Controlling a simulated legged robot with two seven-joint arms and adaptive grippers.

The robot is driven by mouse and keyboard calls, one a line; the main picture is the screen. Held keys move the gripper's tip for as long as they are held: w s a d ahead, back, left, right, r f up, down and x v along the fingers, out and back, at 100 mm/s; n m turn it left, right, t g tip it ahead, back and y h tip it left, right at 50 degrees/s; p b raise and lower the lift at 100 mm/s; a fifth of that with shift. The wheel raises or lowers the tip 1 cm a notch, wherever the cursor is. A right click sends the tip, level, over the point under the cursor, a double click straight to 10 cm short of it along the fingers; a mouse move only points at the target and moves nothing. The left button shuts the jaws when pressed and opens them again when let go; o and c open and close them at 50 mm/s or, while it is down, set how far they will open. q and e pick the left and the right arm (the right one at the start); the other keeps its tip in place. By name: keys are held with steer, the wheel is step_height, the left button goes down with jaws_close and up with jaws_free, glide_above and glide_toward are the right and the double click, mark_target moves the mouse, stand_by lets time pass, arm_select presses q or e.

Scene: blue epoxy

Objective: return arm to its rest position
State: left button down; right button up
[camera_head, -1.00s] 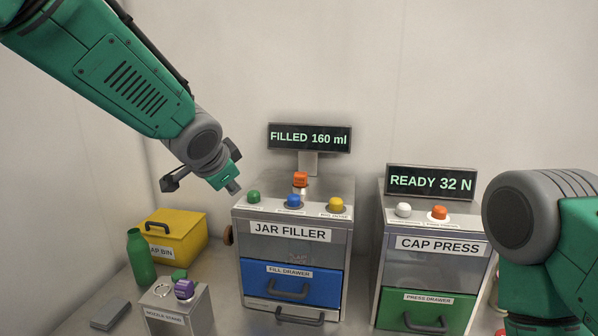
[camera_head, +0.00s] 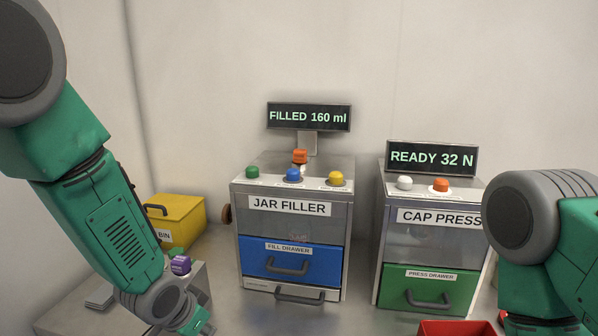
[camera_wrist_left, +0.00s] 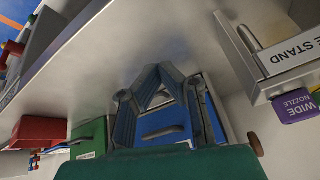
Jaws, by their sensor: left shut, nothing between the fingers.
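My left arm (camera_head: 115,235) hangs down the left side of the head view. Its gripper (camera_head: 204,327) is low at the bottom edge, in front of the nozzle stand (camera_head: 203,284) and partly cut off. In the left wrist view the gripper fingers (camera_wrist_left: 160,72) come together, shut and empty. The blue fill drawer (camera_wrist_left: 165,125) shows behind them. My right arm (camera_head: 545,240) stands at the right edge of the head view; its gripper is not in view.
The jar filler (camera_head: 290,222) and cap press (camera_head: 435,245) stand at the back with drawers shut. A yellow bin (camera_head: 180,215) is partly behind my left arm. A purple nozzle (camera_head: 180,264) sits on the stand. A red container (camera_head: 455,328) is at the bottom edge.

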arm_select(q)
steer(key=s+a+f+n+g+b, duration=0.2)
steer(key=s+a+f+n+b, duration=0.15)
steer(key=s+f, duration=1.15)
steer(key=s+a+f+n+g+b, duration=0.1)
steer(key=s+a+f+b, duration=0.1)
steer(key=s+f, duration=0.3)
steer(key=s+a+f+n+g+y+b, duration=0.1)
steer(key=s+a+f+b, duration=0.2)
steer(key=s, duration=0.8)
step_height(320, 180, down, 2)
steer(key=shift+s+a+f+g+y, duration=0.1)
steer(key=shift+s+a+g+y, duration=0.2)
steer(key=shift+a, duration=0.25)
